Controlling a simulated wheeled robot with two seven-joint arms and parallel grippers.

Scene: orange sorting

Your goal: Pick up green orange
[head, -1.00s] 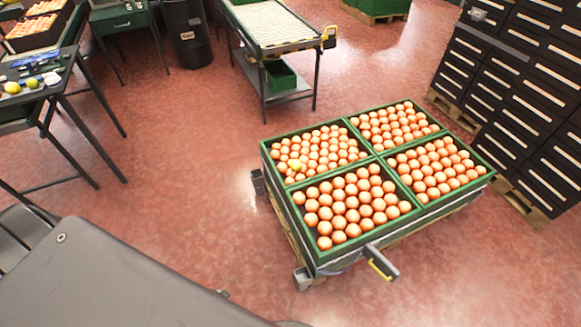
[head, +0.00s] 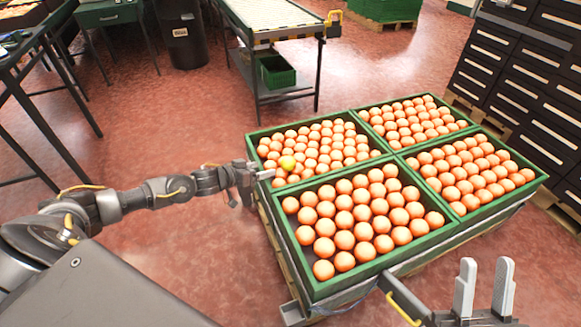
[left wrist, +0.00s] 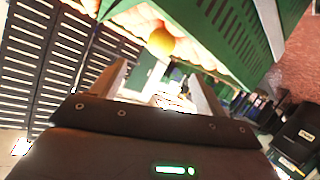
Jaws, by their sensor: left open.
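My left gripper (head: 262,173) is just left of that compartment's wall, apart from the fruit. In the left wrist view its fingers (left wrist: 160,88) are spread and empty. A yellow-orange fruit (left wrist: 161,42) shows above the gap between them; I cannot tell for sure that it is the green orange. My right gripper (head: 486,272) is at the lower right, in front of the crate, its two fingers apart with nothing between them.
The crate's other compartments hold many oranges. A conveyor-like table (head: 275,17) stands behind, with a green bin (head: 278,72) on its lower shelf. Dark drawer cabinets (head: 525,90) stand at the right. A dark bin (head: 183,35) stands at the back left. Red floor is clear left of the crate.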

